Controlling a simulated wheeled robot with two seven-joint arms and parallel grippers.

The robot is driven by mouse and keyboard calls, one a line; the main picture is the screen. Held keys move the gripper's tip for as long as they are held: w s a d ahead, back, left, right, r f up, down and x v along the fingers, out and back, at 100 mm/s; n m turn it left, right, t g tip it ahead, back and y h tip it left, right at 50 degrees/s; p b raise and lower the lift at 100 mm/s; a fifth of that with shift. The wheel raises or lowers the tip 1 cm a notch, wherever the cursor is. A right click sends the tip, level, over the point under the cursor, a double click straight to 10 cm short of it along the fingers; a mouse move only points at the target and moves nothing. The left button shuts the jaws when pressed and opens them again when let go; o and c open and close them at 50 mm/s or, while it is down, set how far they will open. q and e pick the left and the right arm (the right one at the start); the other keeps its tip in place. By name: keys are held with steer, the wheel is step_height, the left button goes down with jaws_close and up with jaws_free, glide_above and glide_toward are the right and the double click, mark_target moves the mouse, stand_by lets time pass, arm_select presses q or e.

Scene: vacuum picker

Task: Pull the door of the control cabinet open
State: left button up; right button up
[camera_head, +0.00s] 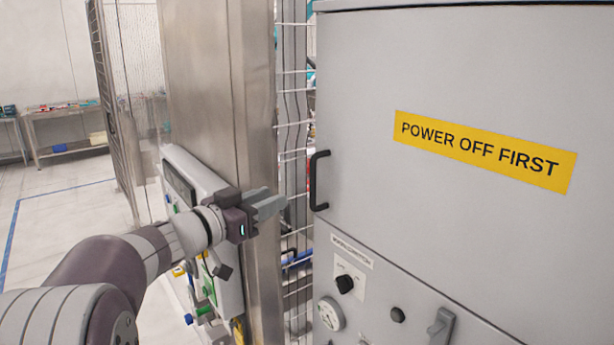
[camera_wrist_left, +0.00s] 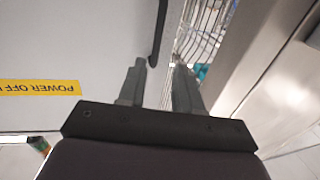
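The control cabinet door (camera_head: 450,90) is a large light grey panel on the right of the head view, with a yellow "POWER OFF FIRST" label. It looks shut. Its black bar handle (camera_head: 316,180) is at the door's left edge; it also shows in the left wrist view (camera_wrist_left: 159,35). My left gripper (camera_head: 283,205) is just left of the handle in the head view. In the left wrist view its two fingers (camera_wrist_left: 158,64) are apart with nothing between them, and the handle's end lies just beyond the fingertips. My right gripper is not in view.
Below the door is a panel with a black knob (camera_head: 345,283), a gauge (camera_head: 331,314) and a switch (camera_head: 441,326). A steel post (camera_head: 220,80) and wire mesh (camera_head: 293,110) stand left of the cabinet. A workbench (camera_head: 65,130) stands far left beyond open floor.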

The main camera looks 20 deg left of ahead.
mark_target(311, 182)
arm_select(q)
steer(key=p+x, duration=0.4)
steer(key=x, duration=0.8)
steer(key=shift+r, duration=0.15)
steer(key=shift+d, duration=0.45)
steer(key=shift+a, duration=0.2)
steer(key=shift+w+a, duration=0.1)
steer(key=c, duration=0.5)
jaws_close()
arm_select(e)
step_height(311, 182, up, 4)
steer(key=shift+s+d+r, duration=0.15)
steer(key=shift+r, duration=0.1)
